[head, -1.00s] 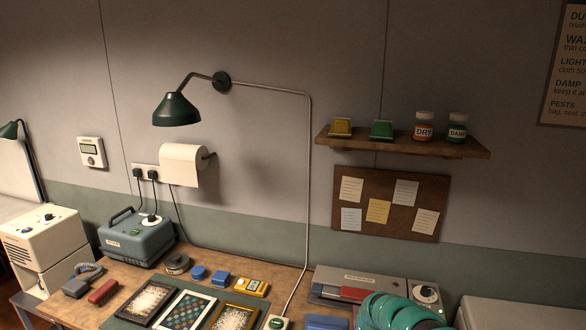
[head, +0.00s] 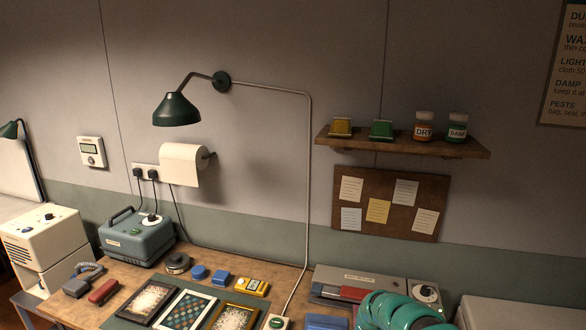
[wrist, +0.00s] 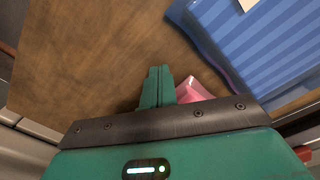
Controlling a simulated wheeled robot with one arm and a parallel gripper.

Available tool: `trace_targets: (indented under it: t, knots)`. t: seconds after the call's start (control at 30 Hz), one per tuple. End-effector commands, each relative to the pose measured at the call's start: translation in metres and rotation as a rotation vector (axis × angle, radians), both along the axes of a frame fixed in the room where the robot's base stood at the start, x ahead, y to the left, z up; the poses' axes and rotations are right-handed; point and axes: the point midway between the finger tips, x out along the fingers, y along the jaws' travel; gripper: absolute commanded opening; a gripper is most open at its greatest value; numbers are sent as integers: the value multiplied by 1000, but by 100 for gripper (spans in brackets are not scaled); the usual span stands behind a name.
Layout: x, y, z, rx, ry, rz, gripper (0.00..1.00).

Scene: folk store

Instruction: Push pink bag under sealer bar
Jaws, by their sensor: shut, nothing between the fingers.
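The pink bag (wrist: 193,90) shows in the wrist view only as a small patch just right of my gripper's fingers; the rest is hidden behind the gripper. My gripper (wrist: 157,76) is shut and empty, its teal fingers together over the wooden bench. The fingers look close beside the bag; I cannot tell whether they touch it. In the head view the sealer (head: 388,284) is a grey unit with a red bar part (head: 353,292) and a dial, at the bench's back right. My teal arm covers part of its front.
A blue striped item (wrist: 265,45) lies right of the fingers in the wrist view. Bare bench top (wrist: 85,55) is on the left.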

Motion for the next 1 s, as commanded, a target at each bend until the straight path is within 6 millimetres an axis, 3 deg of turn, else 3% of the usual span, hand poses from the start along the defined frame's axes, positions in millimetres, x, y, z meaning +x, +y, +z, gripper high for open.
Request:
trace_targets:
  t: [1.0]
  knots:
    - [19,-6,0,0,-1,0,0]
